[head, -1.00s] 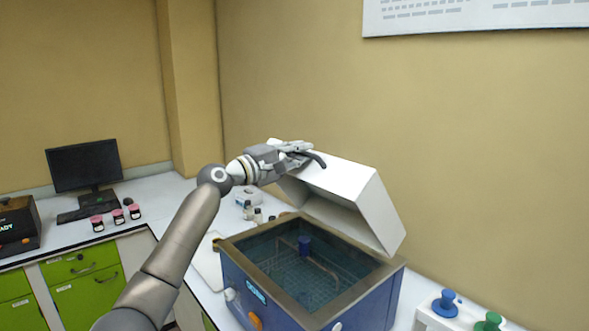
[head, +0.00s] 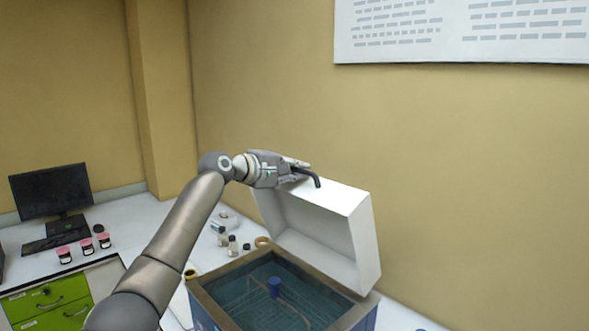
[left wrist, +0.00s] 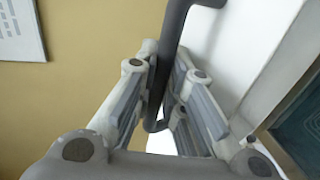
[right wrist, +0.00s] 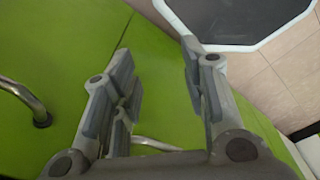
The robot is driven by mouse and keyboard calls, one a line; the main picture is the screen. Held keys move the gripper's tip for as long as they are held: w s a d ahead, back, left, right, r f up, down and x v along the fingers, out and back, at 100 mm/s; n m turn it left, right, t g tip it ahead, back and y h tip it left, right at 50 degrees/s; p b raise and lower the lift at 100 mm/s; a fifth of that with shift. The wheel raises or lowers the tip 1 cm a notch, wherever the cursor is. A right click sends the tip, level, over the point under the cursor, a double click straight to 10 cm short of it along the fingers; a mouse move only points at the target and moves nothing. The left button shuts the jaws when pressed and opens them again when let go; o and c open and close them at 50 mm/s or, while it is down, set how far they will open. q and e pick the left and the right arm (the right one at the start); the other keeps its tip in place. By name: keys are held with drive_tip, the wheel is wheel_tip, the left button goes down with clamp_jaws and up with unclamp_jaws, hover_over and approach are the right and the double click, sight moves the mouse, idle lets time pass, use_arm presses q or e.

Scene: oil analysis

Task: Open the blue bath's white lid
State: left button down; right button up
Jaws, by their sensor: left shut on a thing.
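The white lid (head: 318,235) of the blue bath (head: 204,316) stands raised, tilted up and back at the bath's rear edge. The open bath shows liquid, a wire rack and a small blue piece inside. My left gripper (head: 299,170) is at the lid's top edge, shut on the dark curved handle (head: 312,179). The left wrist view shows the handle (left wrist: 170,60) between the fingers, with the white lid (left wrist: 240,45) to the right. My right gripper (right wrist: 157,65) is open and empty in the right wrist view, in front of green cabinet fronts.
Several small bottles (head: 232,245) and a tape-like ring (head: 262,241) stand left of the bath. A monitor (head: 50,190) and red-labelled jars (head: 87,247) are on the left counter. The wall (head: 430,150) is behind the lid. A metal cabinet handle (right wrist: 22,100) is near my right gripper.

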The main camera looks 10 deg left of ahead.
use_arm(q)
drive_tip(key=c, duration=1.5)
unclamp_jaws()
drive_tip(key=shift+a, duration=0.1)
use_arm(e)
drive_tip(key=shift+s+d, duration=0.2)
drive_tip(key=shift+d, duration=0.3)
use_arm(q)
drive_tip(key=shift+s+f, duration=0.1)
use_arm(e)
drive_tip(key=shift+w+d, duration=0.1)
drive_tip(key=shift+w, duration=0.05)
use_arm(q)
drive_tip(key=v, duration=1.2)
use_arm(e)
drive_tip(key=shift+a, duration=0.2)
